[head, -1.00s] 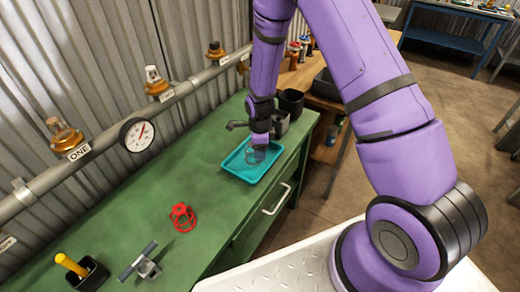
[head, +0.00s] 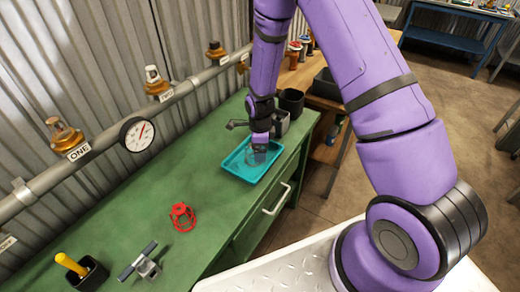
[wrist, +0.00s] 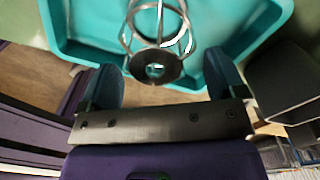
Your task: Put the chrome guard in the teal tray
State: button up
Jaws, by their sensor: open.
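The teal tray (head: 238,172) lies on the green bench near its front edge. The chrome guard (head: 252,157), a thin wire cage, is inside the tray in the head view, partly hidden by my gripper (head: 260,147). In the wrist view the guard (wrist: 157,40) shows its wire loops and a dark ring with a hole, with the tray (wrist: 95,25) behind it. My gripper (wrist: 163,88) is open, with its two fingers apart on either side of the guard's ring end. I see no finger touching the guard.
A red guard (head: 182,216), a grey T-handled piece (head: 141,264) and a black holder with a yellow handle (head: 82,272) stand on the near bench. Dark bins (head: 291,101) stand behind the tray. A pipe with valves and a gauge (head: 137,134) runs along the wall.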

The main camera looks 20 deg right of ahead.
jog(key=s+d+r+n+t, duration=0.1)
jog(key=s+r+n, duration=0.15)
jog(key=r, duration=0.95)
jog(key=s+r+n+t, duration=0.1)
jog(key=r+n, duration=0.2)
jog(key=r, duration=0.9)
jog(key=s+d+r+n+t, duration=0.1)
jog(key=s+d+r+n, duration=0.1)
jog(key=s+r+n, duration=0.6)
jog(key=s+d+r+n+t, duration=0.2)
jog(key=s+r+n, duration=0.6)
jog(key=s+r, duration=0.4)
jog(key=shift+s+d+r+n, duration=0.2)
jog(key=shift+s+n, duration=0.15)
jog(key=shift+s, duration=2.45)
